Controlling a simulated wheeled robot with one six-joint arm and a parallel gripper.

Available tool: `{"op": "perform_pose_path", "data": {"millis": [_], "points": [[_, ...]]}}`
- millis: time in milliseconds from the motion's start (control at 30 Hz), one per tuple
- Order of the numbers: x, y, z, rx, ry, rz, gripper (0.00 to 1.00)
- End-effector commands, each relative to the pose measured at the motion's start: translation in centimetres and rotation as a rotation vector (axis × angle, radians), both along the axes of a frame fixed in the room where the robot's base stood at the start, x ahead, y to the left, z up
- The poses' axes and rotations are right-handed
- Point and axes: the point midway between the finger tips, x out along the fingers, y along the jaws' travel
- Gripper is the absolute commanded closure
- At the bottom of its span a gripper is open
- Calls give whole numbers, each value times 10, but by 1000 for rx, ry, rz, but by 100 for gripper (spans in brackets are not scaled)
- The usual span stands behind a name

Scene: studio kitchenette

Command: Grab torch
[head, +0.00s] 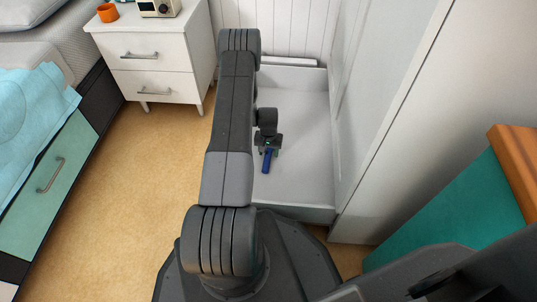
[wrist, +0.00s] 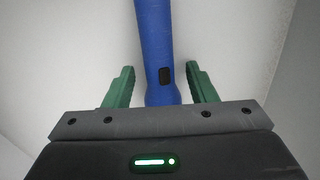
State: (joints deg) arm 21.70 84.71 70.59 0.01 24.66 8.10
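The torch (head: 267,161) is a blue cylinder lying on the pale floor of an open white drawer. In the wrist view the blue torch (wrist: 155,45) runs from the top edge down between my fingers, with a small black button on its side. My gripper (head: 268,145) is over the torch's far end. In the wrist view my gripper (wrist: 160,75) is open, with one green finger on each side of the torch and a visible gap at both. The torch's near-gripper end is partly hidden by the gripper body.
The white drawer (head: 305,180) has low walls around the torch and is otherwise mostly clear. A tall white cabinet side (head: 400,120) stands close on the right. A white nightstand (head: 155,60) with an orange cup (head: 108,13) stands at the upper left, beside a bed.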

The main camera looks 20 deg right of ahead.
Motion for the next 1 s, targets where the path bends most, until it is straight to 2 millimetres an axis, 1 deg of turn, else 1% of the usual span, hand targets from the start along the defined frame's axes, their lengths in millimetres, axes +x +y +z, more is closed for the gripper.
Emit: {"op": "perform_pose_path", "data": {"millis": [33,167,200,233,267,467,567,667,800,900,1000], "points": [[0,0,0,0,0,0,58],[0,0,0,0,1,0,83],[0,0,0,0,1,0,91],[0,0,0,0,1,0,97],[0,0,0,0,1,0,100],[0,0,1,0,0,0,100],[0,0,9,0,-1,0,100],[1,0,26,-1,-2,0,100],[1,0,56,0,-1,0,100],[1,0,75,-1,-2,0,100],[1,0,90,0,-1,1,100]]}}
